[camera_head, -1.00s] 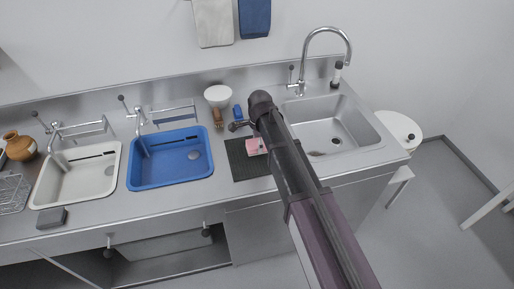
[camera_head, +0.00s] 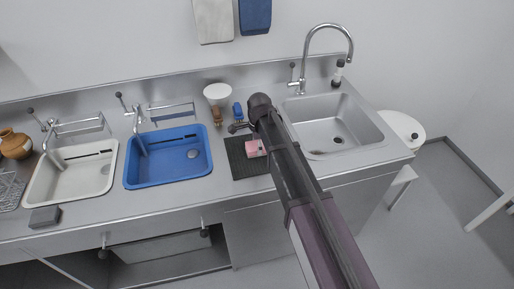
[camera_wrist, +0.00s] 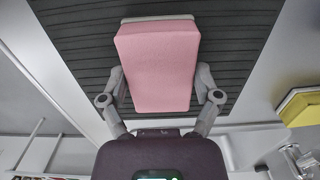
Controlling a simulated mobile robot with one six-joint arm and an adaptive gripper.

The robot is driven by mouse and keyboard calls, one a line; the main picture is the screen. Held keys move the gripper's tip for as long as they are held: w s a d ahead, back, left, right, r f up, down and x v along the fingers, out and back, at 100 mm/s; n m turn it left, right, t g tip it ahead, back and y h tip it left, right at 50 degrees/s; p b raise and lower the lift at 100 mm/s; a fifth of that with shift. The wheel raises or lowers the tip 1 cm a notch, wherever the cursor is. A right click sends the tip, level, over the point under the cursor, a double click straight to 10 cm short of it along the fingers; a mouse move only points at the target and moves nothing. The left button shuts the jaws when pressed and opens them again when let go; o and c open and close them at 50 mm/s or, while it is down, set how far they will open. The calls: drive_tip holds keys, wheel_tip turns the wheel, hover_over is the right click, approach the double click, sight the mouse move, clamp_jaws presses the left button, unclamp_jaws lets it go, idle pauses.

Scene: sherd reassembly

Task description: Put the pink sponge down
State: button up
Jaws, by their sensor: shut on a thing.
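The pink sponge (camera_wrist: 158,62) fills the middle of the wrist view, with a pale layer along its far edge. My gripper (camera_wrist: 160,88) is shut on it, one finger on each long side. In the head view the sponge (camera_head: 253,149) is over the dark ribbed mat (camera_head: 240,168), between the blue basin and the steel sink. My arm hides part of the mat and most of the gripper there. In the wrist view the mat (camera_wrist: 235,45) lies behind the sponge. I cannot tell whether the sponge touches it.
A blue basin (camera_head: 150,177) is left of the mat and a steel sink (camera_head: 335,106) right. A brush (camera_head: 217,117), a small blue object (camera_head: 237,111) and a white bowl (camera_head: 217,91) stand behind. A yellow block (camera_wrist: 301,107) shows at the wrist view's right.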

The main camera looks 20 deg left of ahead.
drive_tip(key=shift+f, duration=0.2)
drive_tip(key=o, duration=1.1)
drive_tip(key=shift+r, duration=0.1)
drive_tip(key=shift+c, duration=0.2)
drive_tip(key=shift+r, duration=0.15)
wheel_tip(320, 180, up, 12)
drive_tip(key=p, duration=1.2)
drive_tip(key=shift+d, duration=0.2)
drive_tip(key=shift+w, duration=0.1)
drive_tip(key=s+d+n, duration=0.3)
drive_tip(key=d, duration=1)
drive_tip(key=s+d+n, duration=0.4)
drive_tip(key=d, duration=1)
drive_tip(key=s+d+n, duration=0.4)
drive_tip(key=d, duration=1)
